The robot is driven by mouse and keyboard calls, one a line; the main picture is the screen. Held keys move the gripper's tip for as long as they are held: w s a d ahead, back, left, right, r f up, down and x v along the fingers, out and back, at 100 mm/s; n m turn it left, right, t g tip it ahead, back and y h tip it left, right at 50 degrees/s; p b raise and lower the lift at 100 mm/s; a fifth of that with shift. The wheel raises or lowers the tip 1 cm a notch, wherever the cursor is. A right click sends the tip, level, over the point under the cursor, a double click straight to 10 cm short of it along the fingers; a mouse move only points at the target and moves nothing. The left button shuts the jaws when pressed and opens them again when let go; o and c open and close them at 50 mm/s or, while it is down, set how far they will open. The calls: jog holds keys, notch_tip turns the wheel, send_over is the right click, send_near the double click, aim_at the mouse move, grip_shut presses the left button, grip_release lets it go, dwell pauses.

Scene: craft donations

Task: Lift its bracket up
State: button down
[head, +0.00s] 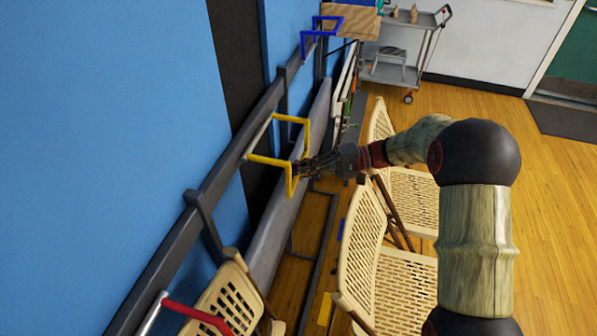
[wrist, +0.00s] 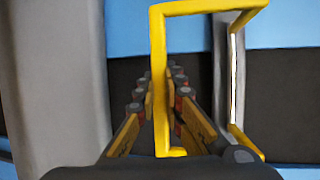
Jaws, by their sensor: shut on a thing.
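A yellow bracket (head: 307,135) is a squared U-shaped frame standing out from a dark rail (head: 225,172) on the blue wall, in the middle of the head view. My gripper (head: 298,170) reaches it from the right and is shut on its outer bar near the lower corner. In the wrist view the yellow bracket (wrist: 158,60) runs upright between the two fingers of my gripper (wrist: 164,80). The exact finger contact is partly hidden by the bar.
A blue bracket (head: 306,46) sits farther up the rail and a red bracket (head: 196,313) nearer. A grey cart (head: 397,75) stands at the back. Open wooden floor lies right.

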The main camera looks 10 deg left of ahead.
dwell(0.4)
jog(key=d+r+m+h+p, duration=0.2)
jog(key=d+r+h+p, duration=0.3)
jog(key=r+h+p, duration=0.9)
jog(key=a+r+m+h+p, duration=0.2)
jog(key=a+r+p, duration=0.3)
jog(key=p, duration=1.6)
jog(key=shift+a+r, duration=0.3)
jog(key=shift+r, duration=1.5)
jog(key=shift+w, duration=0.1)
jog(key=c, duration=1.9)
grip_release()
jog(key=shift+a, duration=0.1)
jog(key=v, duration=1.2)
jog(key=shift+w+a+f, duration=0.15)
jog(key=shift+w+a, duration=0.05)
jog(key=shift+a, duration=0.05)
